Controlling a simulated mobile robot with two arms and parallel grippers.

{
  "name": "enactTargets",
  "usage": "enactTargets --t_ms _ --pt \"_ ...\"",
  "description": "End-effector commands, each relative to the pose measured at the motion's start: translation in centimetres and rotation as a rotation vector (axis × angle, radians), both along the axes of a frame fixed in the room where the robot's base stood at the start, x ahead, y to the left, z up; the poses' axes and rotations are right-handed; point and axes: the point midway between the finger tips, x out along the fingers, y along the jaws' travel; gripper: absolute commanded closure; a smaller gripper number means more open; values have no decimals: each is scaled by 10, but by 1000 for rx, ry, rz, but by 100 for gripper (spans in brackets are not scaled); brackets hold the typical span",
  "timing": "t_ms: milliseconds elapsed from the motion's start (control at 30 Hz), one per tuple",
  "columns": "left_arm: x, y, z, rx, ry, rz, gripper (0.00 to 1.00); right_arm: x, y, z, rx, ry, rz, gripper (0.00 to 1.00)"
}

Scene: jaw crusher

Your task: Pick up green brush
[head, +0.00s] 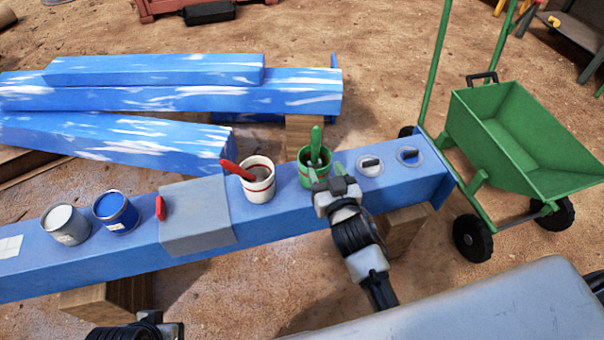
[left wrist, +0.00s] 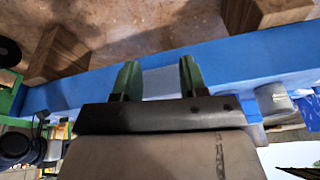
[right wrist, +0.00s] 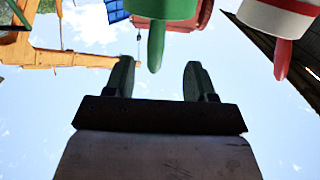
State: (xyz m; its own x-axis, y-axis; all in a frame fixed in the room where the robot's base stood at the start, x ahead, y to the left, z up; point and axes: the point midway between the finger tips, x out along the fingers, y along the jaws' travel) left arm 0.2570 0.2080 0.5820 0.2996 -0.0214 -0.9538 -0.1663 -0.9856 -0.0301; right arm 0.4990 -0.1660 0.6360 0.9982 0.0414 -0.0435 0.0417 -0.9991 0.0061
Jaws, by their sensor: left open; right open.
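The green brush (head: 316,145) stands handle-up in a green pot (head: 304,180) on the blue beam. Its green handle (right wrist: 156,45) also shows in the right wrist view, with the pot (right wrist: 165,8) at the top edge. My right gripper (head: 325,177) is open at the near side of the pot, partly covering it. In the right wrist view, the handle tip appears in line with the gap between the open fingers (right wrist: 160,80); contact cannot be told. My left gripper (left wrist: 160,78) is open and empty, facing the beam; only part of that arm shows at the head view's bottom edge.
The blue beam (head: 290,235) also bears a white-red pot (head: 257,190) with a red handle, a grey block (head: 195,225), paint cans (head: 115,213) and two round lids (head: 370,165). A green wheelbarrow (head: 520,150) stands at right.

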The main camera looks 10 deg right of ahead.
Motion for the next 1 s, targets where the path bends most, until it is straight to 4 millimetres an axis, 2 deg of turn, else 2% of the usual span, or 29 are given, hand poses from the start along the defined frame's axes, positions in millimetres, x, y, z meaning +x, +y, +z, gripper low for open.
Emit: enactTargets --t_ms 167,400,700,800,1000 --pt "-5 1 9 -1 -8 1 57 9 -2 14 4 -49 -8 45" --pt "-5 1 3 -1 -8 1 57 46 -1 15 3 -49 -7 45" --pt "-5 1 -4 -1 -8 1 57 74 -2 15 2 -49 -7 45" --pt "5 -2 -5 -13 -65 -4 57 90 -4 15 0 -47 -7 45" --pt "24 -8 0 -35 -175 -12 57 108 -3 15 3 -45 -7 45"
